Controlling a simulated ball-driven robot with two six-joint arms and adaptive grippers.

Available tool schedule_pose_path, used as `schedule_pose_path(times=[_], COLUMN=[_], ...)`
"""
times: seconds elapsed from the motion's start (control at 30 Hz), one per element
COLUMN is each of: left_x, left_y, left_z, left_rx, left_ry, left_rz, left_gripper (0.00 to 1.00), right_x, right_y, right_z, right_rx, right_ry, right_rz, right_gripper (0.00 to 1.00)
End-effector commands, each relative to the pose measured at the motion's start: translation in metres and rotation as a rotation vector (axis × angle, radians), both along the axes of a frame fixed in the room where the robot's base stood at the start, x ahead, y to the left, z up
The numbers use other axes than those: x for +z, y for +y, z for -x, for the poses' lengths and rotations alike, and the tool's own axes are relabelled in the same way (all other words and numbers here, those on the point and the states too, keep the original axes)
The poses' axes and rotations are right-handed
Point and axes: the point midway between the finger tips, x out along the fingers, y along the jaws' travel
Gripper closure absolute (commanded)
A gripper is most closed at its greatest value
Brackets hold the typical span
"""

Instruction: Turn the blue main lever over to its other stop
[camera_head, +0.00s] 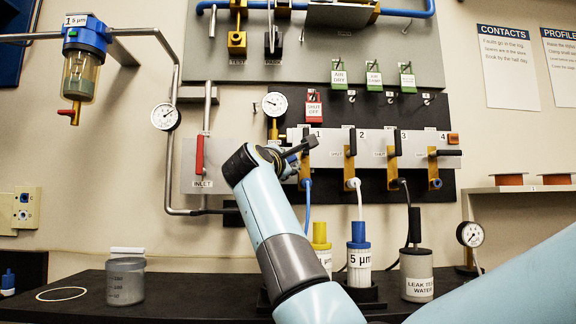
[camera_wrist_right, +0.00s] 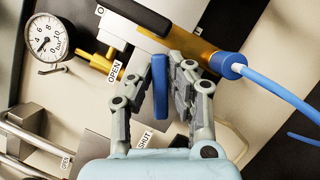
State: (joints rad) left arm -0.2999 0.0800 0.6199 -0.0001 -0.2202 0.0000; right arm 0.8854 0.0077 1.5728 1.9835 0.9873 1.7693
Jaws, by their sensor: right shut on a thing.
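The blue main lever (camera_wrist_right: 159,86) shows in the right wrist view as a flat blue handle between the fingers of my right gripper (camera_wrist_right: 161,80). The gripper is shut on it. An OPEN label (camera_wrist_right: 115,72) is up and left of the handle, and a SHUT label (camera_wrist_right: 145,139) is near its lower end. The lever's pivot is not clear to see. In the head view my right gripper (camera_head: 292,162) is at the left end of the valve manifold (camera_head: 375,140), and I cannot make out the blue lever there. My left gripper is not in view.
A brass valve with a blue hose (camera_wrist_right: 275,87) is close right of the fingers. A gauge (camera_wrist_right: 48,42) is at the left. Black-handled valves (camera_head: 392,145) line the manifold.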

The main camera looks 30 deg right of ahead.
Motion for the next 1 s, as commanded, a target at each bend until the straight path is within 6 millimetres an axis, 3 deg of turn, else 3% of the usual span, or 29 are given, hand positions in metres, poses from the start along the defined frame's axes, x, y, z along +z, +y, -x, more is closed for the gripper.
schedule_pose_path(times=[0.37,1.0], left_x=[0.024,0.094], left_y=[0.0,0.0], left_z=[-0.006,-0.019], left_rx=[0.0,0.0], left_ry=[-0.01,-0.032], left_rz=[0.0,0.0], left_gripper=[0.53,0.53], right_x=[0.011,0.019], right_y=[0.006,0.02], right_z=[-0.004,-0.012], right_rx=[0.0,0.0], right_ry=[0.191,0.479], right_rz=[0.304,0.773], right_gripper=[1.0,1.0])
